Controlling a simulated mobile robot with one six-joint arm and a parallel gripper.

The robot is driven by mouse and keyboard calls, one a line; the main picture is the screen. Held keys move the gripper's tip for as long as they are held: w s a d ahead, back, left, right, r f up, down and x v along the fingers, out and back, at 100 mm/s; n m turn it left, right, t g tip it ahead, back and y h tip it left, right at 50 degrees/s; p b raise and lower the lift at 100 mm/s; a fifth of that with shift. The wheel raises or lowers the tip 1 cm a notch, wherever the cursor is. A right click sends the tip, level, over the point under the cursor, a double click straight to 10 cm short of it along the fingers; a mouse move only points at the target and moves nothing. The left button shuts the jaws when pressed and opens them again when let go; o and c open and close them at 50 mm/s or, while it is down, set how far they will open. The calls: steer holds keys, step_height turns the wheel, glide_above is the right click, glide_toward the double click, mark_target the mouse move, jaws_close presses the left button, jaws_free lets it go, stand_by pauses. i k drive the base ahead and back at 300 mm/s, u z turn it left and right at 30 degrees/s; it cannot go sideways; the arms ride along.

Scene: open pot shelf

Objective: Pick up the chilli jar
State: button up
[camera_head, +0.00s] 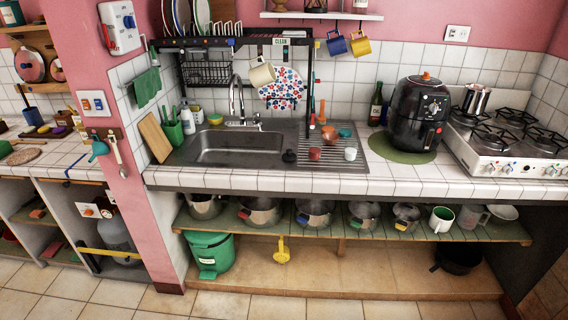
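I cannot pick out a chilli jar for certain. A small red item (315,153) stands on the ribbed drainboard right of the sink, and it is too small to tell whether it is a jar. A small white item (350,154) stands to its right. The lower parts of a few containers show on the white wall shelf (322,15) at the top edge, with their tops cut off. My gripper is not in view.
The sink (235,148) is set in the tiled counter, with a dish rack above. A black air fryer (418,112) and a white stove (510,140) stand at right. Several pots line the open shelf (350,228) below. A green bin (211,254) stands under it. The front floor is clear.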

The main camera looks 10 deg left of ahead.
mark_target(315, 149)
steer(key=u, duration=0.2)
steer(key=k, duration=0.75)
steer(key=u, duration=0.45)
steer(key=i, duration=0.65)
steer(key=u, duration=0.85)
steer(key=i, duration=0.6)
steer(key=u, duration=0.4)
